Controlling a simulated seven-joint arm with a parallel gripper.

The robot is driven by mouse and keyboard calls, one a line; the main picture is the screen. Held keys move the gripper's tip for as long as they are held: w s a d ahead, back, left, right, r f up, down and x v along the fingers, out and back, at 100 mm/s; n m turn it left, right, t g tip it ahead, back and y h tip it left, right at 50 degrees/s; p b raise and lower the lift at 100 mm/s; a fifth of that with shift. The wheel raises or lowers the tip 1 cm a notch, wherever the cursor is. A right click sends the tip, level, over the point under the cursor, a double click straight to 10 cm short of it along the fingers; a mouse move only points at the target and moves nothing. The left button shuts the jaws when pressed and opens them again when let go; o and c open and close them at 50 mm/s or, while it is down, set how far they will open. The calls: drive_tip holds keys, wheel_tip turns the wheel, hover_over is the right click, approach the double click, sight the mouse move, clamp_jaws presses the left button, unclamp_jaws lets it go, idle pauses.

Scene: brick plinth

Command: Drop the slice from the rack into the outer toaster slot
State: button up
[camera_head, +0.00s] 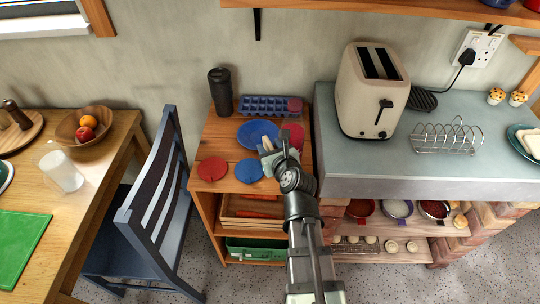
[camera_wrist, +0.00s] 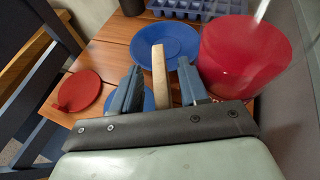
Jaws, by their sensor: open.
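The cream toaster (camera_head: 372,95) stands on the grey-blue counter with two dark slots on top, which look empty. The wire rack (camera_head: 447,138) is to its right on the counter; I can make out no slice in it. My gripper (camera_head: 274,150) is left of the toaster, over the wooden cabinet top by the blue plate. Its fingers (camera_wrist: 158,88) are open in the wrist view. A narrow tan piece (camera_wrist: 159,76) shows between them, with gaps on both sides; I cannot tell whether it is the slice seen edge-on.
A red container (camera_wrist: 243,48) is close right of my fingers. Around are a blue plate (camera_head: 254,132), red disc (camera_head: 212,170), blue tray (camera_head: 268,105) and black tumbler (camera_head: 220,90). A shelf (camera_head: 400,8) overhangs the toaster. A chair (camera_head: 150,210) is at left.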

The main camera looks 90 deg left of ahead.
clamp_jaws()
idle(0.4)
